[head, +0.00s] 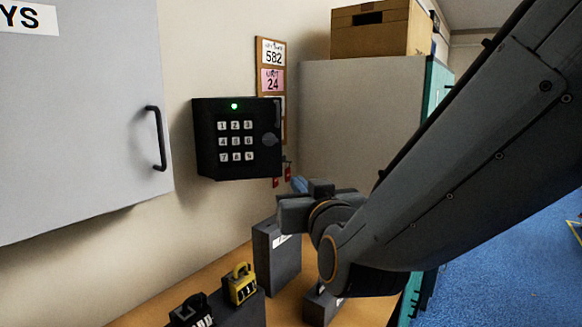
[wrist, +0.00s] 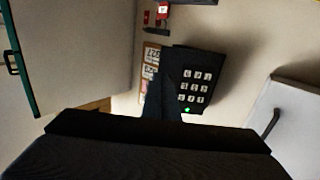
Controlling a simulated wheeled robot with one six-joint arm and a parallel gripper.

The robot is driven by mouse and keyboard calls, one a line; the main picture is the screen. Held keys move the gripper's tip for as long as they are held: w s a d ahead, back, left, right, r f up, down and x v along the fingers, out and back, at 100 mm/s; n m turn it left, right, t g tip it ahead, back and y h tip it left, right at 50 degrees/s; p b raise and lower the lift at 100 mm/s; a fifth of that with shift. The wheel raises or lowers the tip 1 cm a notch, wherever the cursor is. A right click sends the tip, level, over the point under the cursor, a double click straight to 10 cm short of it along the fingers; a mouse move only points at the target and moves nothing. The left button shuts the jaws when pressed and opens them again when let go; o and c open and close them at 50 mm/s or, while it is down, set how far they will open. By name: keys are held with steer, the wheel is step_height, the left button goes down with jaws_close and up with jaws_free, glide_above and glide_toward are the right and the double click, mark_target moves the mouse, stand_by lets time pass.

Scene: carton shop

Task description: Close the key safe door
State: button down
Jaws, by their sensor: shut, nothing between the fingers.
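The key safe (head: 205,140) is a black box on the wall with a keypad front, a round knob on the right and a lit green light at the top. Its keypad front (head: 235,168) looks roughly in line with the box, but I cannot tell whether a gap is left at its edge. The safe also shows upside down in the wrist view (wrist: 207,66). My gripper (head: 297,207) is in front of the wall, low and right of the safe. In the wrist view my dark shut fingers (wrist: 166,85) point toward the safe and overlap its side; contact cannot be told.
A grey cabinet (head: 80,90) with a black handle hangs at the left. A noticeboard (head: 263,50) is behind the safe, with red tags (head: 288,172) below. Padlocks (head: 241,284) on dark blocks stand on the wooden bench (head: 150,310). A cardboard box (head: 372,35) tops a cabinet.

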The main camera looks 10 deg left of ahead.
steer(key=p, duration=0.4)
glide_toward(280, 160)
steer(key=x, duration=0.6)
steer(key=shift+w+a, duration=0.1)
steer(key=shift+w, duration=0.05)
steer(key=b+x, duration=0.2)
steer(key=x, duration=0.1)
steer(key=b+x, duration=0.1)
steer(key=shift+w+b, duration=0.3)
steer(key=shift+w, duration=0.25)
steer(key=shift+s+d, duration=0.1)
steer(key=shift+d, duration=0.15)
